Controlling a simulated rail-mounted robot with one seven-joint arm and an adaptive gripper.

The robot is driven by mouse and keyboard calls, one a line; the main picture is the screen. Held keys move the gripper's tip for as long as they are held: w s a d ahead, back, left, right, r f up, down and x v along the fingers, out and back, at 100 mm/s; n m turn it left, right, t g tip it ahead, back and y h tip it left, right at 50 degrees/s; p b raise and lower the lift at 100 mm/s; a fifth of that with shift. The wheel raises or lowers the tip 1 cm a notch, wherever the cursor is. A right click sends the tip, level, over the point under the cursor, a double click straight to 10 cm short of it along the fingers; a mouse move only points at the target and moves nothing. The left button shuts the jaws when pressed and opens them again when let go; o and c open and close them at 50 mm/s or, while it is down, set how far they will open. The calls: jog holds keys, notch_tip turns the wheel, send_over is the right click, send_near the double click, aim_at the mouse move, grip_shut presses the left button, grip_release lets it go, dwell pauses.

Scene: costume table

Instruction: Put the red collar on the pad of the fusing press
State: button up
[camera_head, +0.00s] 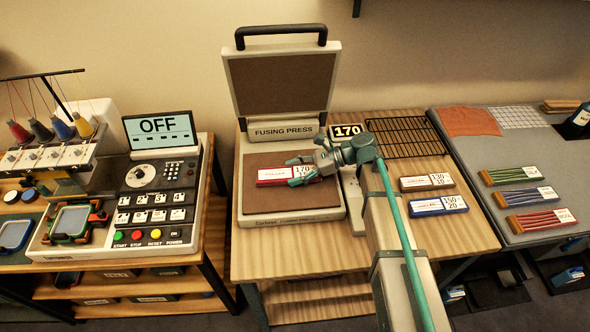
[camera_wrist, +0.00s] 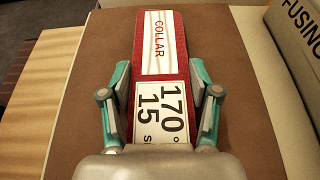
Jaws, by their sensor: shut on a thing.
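The red collar (camera_head: 273,175) carries a white label reading COLLAR and a tag with 170 and 15. It is over the brown pad (camera_head: 262,199) of the fusing press (camera_head: 247,137), whose lid stands open. In the wrist view the collar (camera_wrist: 152,80) lies lengthwise between the fingers, with the brown pad (camera_wrist: 95,70) around it. My gripper (camera_head: 298,170) is shut on the collar, with a teal finger (camera_wrist: 122,85) on each long side. I cannot tell whether the collar touches the pad or is just above it.
A brown collar (camera_head: 427,182) and a blue collar (camera_head: 438,205) lie right of the press, below a black wire rack (camera_head: 405,137). A 170 display (camera_head: 346,131) stands beside the press. A control machine reading OFF (camera_head: 158,125) is at left. Grey table (camera_head: 480,150) at right holds several bundles.

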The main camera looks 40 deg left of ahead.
jog(key=shift+f, duration=0.1)
jog(key=o, duration=1.2)
jog(key=shift+c, duration=0.2)
jog(key=b+v, duration=0.3)
jog(key=v, duration=0.7)
jog(key=shift+w+d, duration=0.15)
jog(key=shift+w, duration=0.1)
jog(key=shift+b+v, duration=0.35)
jog(key=shift+v, duration=0.45)
jog(key=shift+s, duration=0.1)
